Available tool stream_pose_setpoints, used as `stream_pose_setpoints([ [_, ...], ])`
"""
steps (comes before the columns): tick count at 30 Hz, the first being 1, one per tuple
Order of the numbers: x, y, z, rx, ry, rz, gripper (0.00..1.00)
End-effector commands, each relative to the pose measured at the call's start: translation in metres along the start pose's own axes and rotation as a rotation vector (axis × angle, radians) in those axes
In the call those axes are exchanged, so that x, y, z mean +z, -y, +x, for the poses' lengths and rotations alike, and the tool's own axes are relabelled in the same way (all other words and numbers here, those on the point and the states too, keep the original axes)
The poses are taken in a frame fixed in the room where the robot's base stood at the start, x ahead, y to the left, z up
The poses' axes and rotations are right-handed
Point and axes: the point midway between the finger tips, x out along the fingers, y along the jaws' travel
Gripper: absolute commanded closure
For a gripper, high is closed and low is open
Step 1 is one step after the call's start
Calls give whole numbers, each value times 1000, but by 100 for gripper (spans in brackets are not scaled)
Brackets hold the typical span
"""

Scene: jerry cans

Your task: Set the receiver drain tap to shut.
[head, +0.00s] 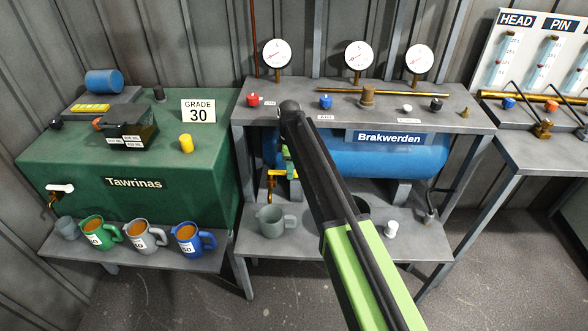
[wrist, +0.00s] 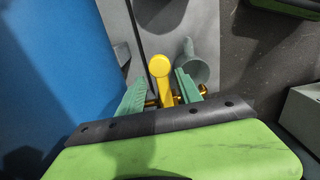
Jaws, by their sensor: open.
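The blue receiver tank (head: 340,156), labelled Brakwerden, lies under the middle bench top. Its drain tap (head: 283,173) is at the left end, with a yellow lever and a brass body. In the wrist view the yellow lever (wrist: 160,70) stands between the two teal fingers of my gripper (wrist: 160,82). The fingers are open, with a gap visible on both sides of the lever. Brass parts of the tap show behind the fingers. My arm hides most of the gripper in the head view.
A grey-green jug (head: 277,219) stands on the lower shelf below the tap; it also shows in the wrist view (wrist: 196,66). The green Tawrinas tank (head: 75,173) is at left, with several mugs before it. A white object (head: 391,230) stands on the shelf at right.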

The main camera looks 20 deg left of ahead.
Motion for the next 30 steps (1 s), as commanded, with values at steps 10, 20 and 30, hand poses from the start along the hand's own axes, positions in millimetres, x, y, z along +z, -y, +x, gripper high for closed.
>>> stream_pose_setpoints([
  [10, 0, 0, -34, 0, -1, 0, 58],
  [20, 0, 0, -107, 0, -1, 0, 58],
  [30, -2, -1, -172, 0, 1, -2, 58],
])
